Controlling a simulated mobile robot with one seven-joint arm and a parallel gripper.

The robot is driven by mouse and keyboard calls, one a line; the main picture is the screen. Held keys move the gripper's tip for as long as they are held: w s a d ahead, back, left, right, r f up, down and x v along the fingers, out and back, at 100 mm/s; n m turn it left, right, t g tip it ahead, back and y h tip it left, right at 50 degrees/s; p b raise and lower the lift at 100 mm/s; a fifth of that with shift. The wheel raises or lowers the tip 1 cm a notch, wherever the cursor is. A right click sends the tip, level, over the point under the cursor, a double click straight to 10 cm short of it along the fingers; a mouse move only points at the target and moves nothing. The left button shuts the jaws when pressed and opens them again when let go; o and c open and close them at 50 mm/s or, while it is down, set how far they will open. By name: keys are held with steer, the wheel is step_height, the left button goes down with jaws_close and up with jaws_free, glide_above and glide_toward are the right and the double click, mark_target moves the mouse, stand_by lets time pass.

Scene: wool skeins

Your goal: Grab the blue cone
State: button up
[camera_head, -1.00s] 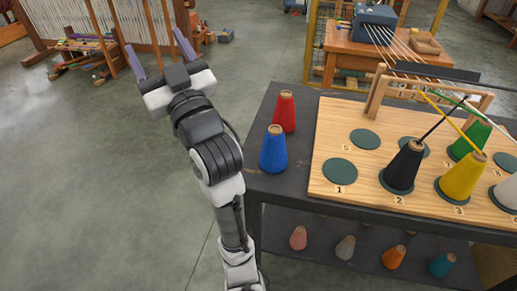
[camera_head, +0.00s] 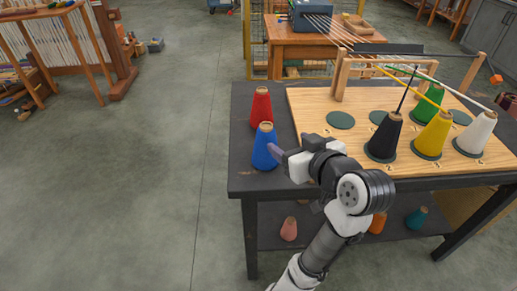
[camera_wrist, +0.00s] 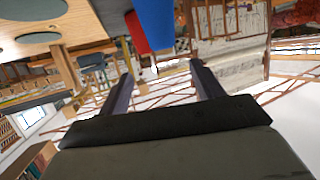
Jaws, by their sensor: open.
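The blue cone (camera_head: 265,150) stands upright near the left end of the dark table, in front of the red cone (camera_head: 261,105). My gripper (camera_head: 278,146) is open and empty, just right of the blue cone in the head view. In the wrist view, the two fingers of my gripper (camera_wrist: 162,80) are spread apart. The blue cone (camera_wrist: 155,22) is at the top edge there, beyond the fingertips and partly cut off, with the red cone (camera_wrist: 136,32) beside it. Nothing shows between the fingers.
A wooden board (camera_head: 308,105) on the dark table (camera_head: 243,182) holds black (camera_head: 384,138), yellow (camera_head: 433,135), white (camera_head: 476,133) and green (camera_head: 429,104) cones, with yarn running to a wooden frame. More cones stand on the shelf below. Floor left of the table is clear.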

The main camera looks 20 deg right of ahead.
mark_target(263, 125)
steer(key=x, duration=0.9)
steer(key=p+x, duration=0.1)
steer(key=x, duration=0.2)
steer(key=shift+w+a+r, duration=0.25)
steer(key=shift+w+a, duration=0.2)
steer(key=shift+w+f, duration=0.2)
steer(key=shift+w, duration=0.2)
steer(key=shift+c, duration=0.3)
jaws_close()
